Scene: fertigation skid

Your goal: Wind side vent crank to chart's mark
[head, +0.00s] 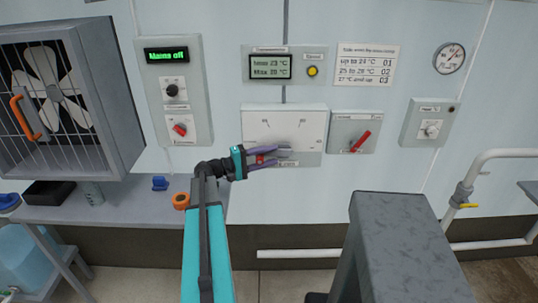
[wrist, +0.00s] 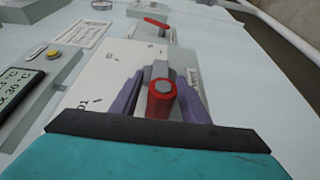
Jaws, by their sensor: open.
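A wide white scale panel (head: 300,122) with small marks sits mid-wall. A red crank knob (wrist: 162,100) on a grey arm (wrist: 159,70) stands out from its lower part. My gripper (head: 286,155) is open, its purple fingers on either side of the red knob; I cannot tell whether they touch it. In the head view they largely hide the crank. The chart (head: 367,64) hangs above right, with temperature rows beside 01, 02 and 03. The grey display (head: 270,67) shows a reading that looks like 23 °C above a second line. Which mark the crank stands at is unclear.
A box with a red lever (head: 361,141) is close right of the panel. A switch box (head: 175,90) with a green display and a caged fan (head: 60,95) are left.

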